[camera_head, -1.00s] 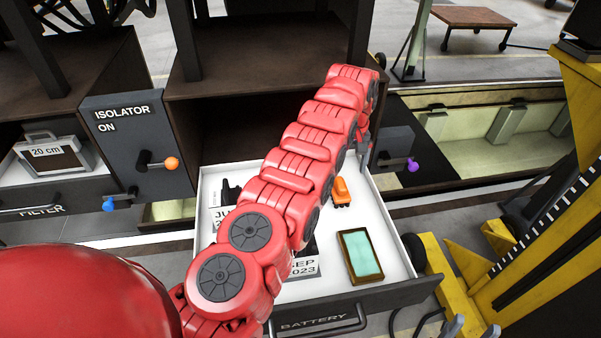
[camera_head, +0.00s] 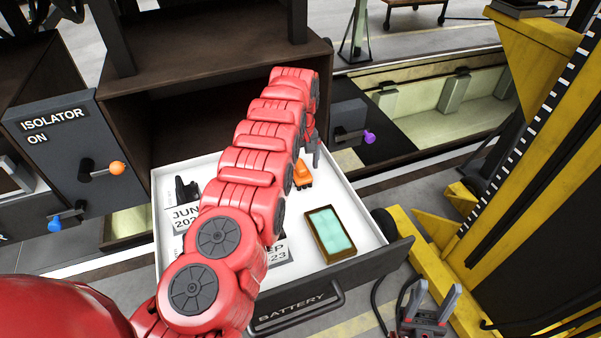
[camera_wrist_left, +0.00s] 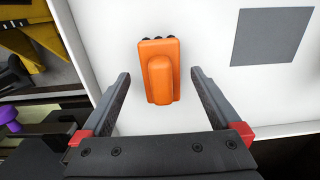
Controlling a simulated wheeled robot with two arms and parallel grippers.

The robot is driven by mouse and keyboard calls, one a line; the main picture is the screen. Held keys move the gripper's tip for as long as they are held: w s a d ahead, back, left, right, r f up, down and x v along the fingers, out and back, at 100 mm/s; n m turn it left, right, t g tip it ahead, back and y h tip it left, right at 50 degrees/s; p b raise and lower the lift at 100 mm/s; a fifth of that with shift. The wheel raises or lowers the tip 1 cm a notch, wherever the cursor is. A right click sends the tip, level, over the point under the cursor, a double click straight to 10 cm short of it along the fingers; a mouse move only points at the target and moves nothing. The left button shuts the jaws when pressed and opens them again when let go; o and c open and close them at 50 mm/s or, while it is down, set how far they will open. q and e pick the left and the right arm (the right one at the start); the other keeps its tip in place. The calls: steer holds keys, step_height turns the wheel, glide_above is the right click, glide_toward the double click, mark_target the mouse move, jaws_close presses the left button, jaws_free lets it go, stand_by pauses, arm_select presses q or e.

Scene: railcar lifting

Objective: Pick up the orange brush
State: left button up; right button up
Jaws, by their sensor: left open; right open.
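The orange brush (camera_head: 303,175) lies in the white open drawer (camera_head: 345,205), partly hidden by my left arm in the head view. In the left wrist view the brush (camera_wrist_left: 160,72) lies flat, its dark bristle end pointing away. My left gripper (camera_head: 312,153) is open and empty above the drawer, right by the brush. In the wrist view its two fingers stand on either side of the brush, with a gap on each side; their height over it is hard to tell. My right gripper (camera_head: 436,291) is open and empty at the lower right, outside the drawer.
A teal-topped box (camera_head: 330,233), dated label cards (camera_head: 186,217) and a dark item (camera_head: 186,189) are in the drawer. A grey square (camera_wrist_left: 271,37) shows in the wrist view. A purple-knobbed lever (camera_head: 368,137) and yellow machine (camera_head: 520,190) stand to the right.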

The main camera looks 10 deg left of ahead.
arm_select(q)
steer(key=shift+w+a+f, duration=0.1)
steer(key=shift+a+f, duration=0.05)
steer(key=shift+a, duration=0.05)
steer(key=shift+c, duration=0.7)
steer(key=shift+d, duration=0.1)
steer(key=c, duration=0.7)
jaws_close()
